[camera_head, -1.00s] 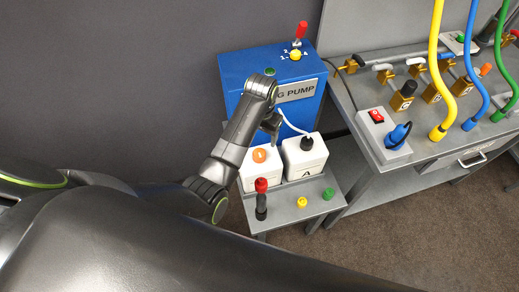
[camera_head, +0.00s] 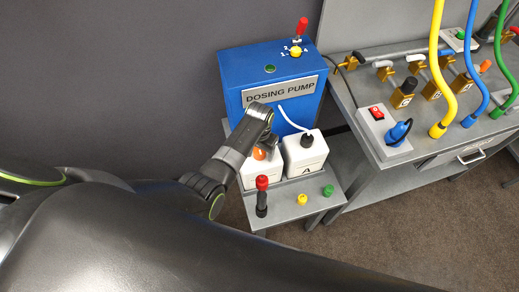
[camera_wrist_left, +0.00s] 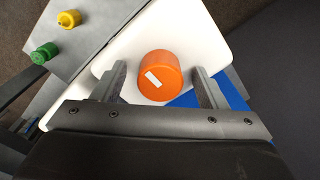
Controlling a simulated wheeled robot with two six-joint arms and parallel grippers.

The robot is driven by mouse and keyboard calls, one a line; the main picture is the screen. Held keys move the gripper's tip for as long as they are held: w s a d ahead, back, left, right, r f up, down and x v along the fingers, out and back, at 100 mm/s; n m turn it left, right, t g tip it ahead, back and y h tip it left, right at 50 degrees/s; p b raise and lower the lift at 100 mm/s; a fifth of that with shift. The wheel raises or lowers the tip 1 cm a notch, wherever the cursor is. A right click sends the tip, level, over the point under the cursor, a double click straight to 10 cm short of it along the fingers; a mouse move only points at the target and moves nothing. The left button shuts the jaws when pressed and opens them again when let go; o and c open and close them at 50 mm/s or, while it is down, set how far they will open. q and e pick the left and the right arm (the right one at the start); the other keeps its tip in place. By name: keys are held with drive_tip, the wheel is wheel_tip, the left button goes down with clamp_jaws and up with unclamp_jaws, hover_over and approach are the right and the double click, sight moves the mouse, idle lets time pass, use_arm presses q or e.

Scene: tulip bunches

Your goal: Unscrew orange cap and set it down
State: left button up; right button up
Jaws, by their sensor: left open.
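The orange cap (camera_head: 259,153) sits on the left white container (camera_head: 258,174), partly covered by my left gripper in the head view. In the left wrist view the orange cap (camera_wrist_left: 160,75) has a small white mark on its top and sits on the white container (camera_wrist_left: 201,42). My left gripper (camera_head: 269,146) is over this container. In the left wrist view its open fingers (camera_wrist_left: 160,80) stand on either side of the cap, with a gap visible on both sides. My right gripper is not in view.
A second white container (camera_head: 305,157) with a black cap and hose stands right beside it. A red-topped black part (camera_head: 262,196), a yellow cap (camera_head: 302,199) and a green cap (camera_head: 328,191) stand on the grey shelf (camera_head: 284,213). The blue dosing pump (camera_head: 242,72) is behind.

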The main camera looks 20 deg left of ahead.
use_arm(q)
drive_tip(key=c, duration=1)
drive_tip(key=shift+r+n+p, duration=0.2)
drive_tip(key=shift+n+p, duration=0.2)
drive_tip(key=shift+n, duration=0.4)
drive_tip(key=shift+n+p, duration=0.35)
drive_tip(key=shift+n, duration=0.65)
drive_tip(key=shift+c, duration=0.2)
drive_tip(key=shift+f+n, duration=0.1)
drive_tip(key=shift+n, duration=0.7)
drive_tip(key=shift+n+p, duration=0.4)
drive_tip(key=shift+n, duration=0.4)
drive_tip(key=n, duration=0.3)
drive_tip(key=shift+n+p, duration=0.3)
drive_tip(key=shift+p, duration=0.05)
